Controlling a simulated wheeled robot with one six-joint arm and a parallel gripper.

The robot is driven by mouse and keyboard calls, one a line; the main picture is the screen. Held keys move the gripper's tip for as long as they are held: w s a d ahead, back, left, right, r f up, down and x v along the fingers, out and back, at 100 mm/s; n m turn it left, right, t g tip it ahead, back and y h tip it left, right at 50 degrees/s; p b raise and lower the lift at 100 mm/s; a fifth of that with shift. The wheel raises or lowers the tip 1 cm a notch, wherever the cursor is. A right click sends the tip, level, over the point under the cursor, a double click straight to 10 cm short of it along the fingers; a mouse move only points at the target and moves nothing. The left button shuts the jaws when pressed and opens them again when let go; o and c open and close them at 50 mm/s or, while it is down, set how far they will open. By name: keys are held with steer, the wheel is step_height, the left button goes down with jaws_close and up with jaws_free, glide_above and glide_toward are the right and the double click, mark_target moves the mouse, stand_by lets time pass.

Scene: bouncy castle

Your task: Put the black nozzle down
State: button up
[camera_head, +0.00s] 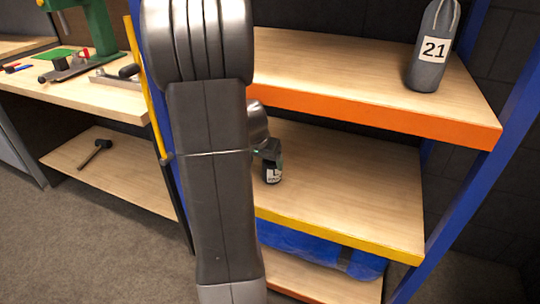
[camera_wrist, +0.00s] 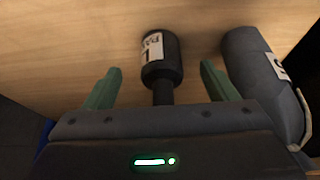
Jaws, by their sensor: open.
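The black nozzle (camera_head: 272,175), with a white label, stands on the middle shelf (camera_head: 350,190) of the blue rack. In the wrist view the nozzle (camera_wrist: 162,68) lies between the two green fingers of my gripper (camera_wrist: 160,67). The fingers are spread, with a clear gap on each side of it. In the head view my gripper (camera_head: 268,150) is just above the nozzle, partly hidden behind my own arm.
A grey bag (camera_wrist: 258,65) with a white label lies close to the right finger in the wrist view. The top shelf (camera_head: 340,75) holds a grey bag marked 21 (camera_head: 432,50). A blue bundle (camera_head: 310,250) is below. A workbench (camera_head: 100,95) stands left.

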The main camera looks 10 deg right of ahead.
steer(key=s+a, duration=0.4)
steer(key=s, duration=0.2)
steer(key=shift+s+a, duration=0.2)
steer(key=shift+s, duration=0.1)
